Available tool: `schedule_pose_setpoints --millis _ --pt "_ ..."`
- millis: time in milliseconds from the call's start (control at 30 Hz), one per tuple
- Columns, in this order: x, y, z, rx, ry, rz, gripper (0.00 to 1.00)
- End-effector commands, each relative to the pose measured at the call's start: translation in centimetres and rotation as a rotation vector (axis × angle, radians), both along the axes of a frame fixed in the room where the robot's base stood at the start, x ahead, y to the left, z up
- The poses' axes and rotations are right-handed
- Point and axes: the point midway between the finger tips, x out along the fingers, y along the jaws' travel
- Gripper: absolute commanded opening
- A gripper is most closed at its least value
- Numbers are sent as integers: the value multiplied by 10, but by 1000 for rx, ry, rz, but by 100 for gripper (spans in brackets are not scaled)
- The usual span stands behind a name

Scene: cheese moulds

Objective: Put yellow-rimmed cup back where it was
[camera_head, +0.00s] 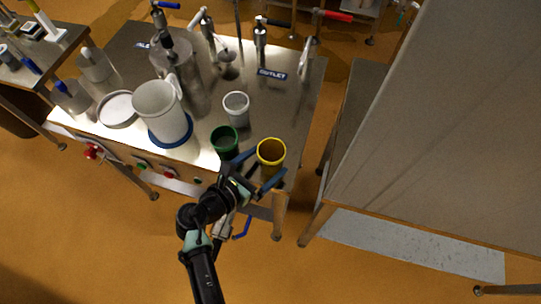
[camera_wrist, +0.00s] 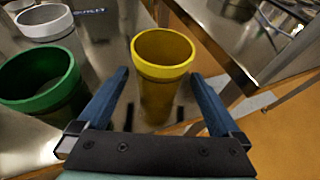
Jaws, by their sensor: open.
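The yellow-rimmed cup (camera_head: 271,156) stands upright near the front right corner of the steel table. In the wrist view the yellow cup (camera_wrist: 162,58) is ahead, between and slightly beyond the two blue fingers. My gripper (camera_head: 258,171) is open at the table's front edge, with a finger on either side of the cup and gaps visible between them. My gripper also shows in the wrist view (camera_wrist: 163,100). The cup's base is partly hidden in the head view.
A green cup (camera_head: 224,141) stands close to the left, and a white cup (camera_head: 236,107) stands behind it. A large white jug (camera_head: 162,112) is on a blue base further left.

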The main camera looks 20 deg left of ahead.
Motion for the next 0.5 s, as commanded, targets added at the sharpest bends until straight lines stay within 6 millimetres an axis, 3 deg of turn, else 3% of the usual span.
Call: schedule_pose_setpoints --millis 200,500 --pt "-43 18 18 1 1 4 100" --pt "-75 31 33 0 0 2 100"
